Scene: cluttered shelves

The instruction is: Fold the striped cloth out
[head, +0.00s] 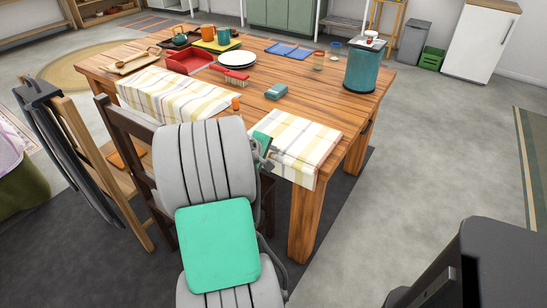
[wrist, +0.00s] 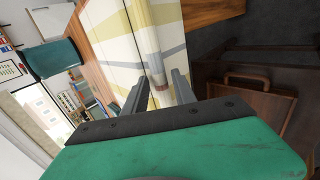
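A folded striped cloth (head: 306,138) in white, yellow and grey lies at the table's near right corner, its front hanging slightly over the edge. It fills the middle of the wrist view (wrist: 125,45), with a fold running toward my fingers. A second striped cloth (head: 175,93) lies along the table's left part. My gripper (wrist: 158,88) is at the near edge of the right cloth. Its two fingers stand apart, with the cloth's rolled edge showing between or just beyond the tips; I cannot tell whether they touch it.
A dark chair (head: 125,125) stands close beside my arm.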

